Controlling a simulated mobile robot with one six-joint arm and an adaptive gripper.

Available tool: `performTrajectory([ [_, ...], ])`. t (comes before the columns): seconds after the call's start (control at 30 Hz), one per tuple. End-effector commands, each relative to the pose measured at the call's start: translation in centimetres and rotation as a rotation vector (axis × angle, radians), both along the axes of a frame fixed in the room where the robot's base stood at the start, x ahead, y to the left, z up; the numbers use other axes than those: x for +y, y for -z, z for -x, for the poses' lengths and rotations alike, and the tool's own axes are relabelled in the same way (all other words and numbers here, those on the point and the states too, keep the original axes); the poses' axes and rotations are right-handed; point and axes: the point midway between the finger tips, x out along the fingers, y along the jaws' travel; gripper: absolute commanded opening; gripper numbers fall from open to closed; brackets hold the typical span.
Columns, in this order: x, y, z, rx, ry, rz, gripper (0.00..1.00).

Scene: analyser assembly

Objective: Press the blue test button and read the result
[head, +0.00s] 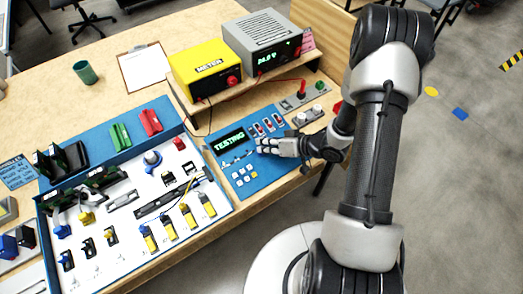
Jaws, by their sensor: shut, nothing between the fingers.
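A blue test panel (273,180) lies on the bench in the head view. Its dark display (229,141) reads "TESTING" in pale green letters. My gripper (262,145) is shut and empty over the panel, just right of the display. I cannot tell whether its fingertips touch the panel. I cannot make out the blue test button; it may be hidden under my gripper. A group of small pale buttons (243,178) sits below the display. Red and white switches (267,124) stand in a row above my gripper.
A yellow meter (205,68) and a grey power supply (262,42) stand on a wooden shelf behind the panel. A white-based parts tray (122,222) with several connectors lies to the left. A clipboard (146,68) and a green cup (86,73) are at the back left.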

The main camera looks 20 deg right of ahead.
Motion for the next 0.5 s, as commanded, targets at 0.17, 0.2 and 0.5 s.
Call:
performTrajectory([
  [0.17, 0.0, 0.0, 0.0, 0.0, 0.0, 0.0, 0.0],
  [0.2, 0.0, 0.0, 0.0, 0.0, 0.0, 0.0, 0.0],
  [0.5, 0.0, -1.1, 0.2, 0.001, 0.0, 0.0, 0.0],
])
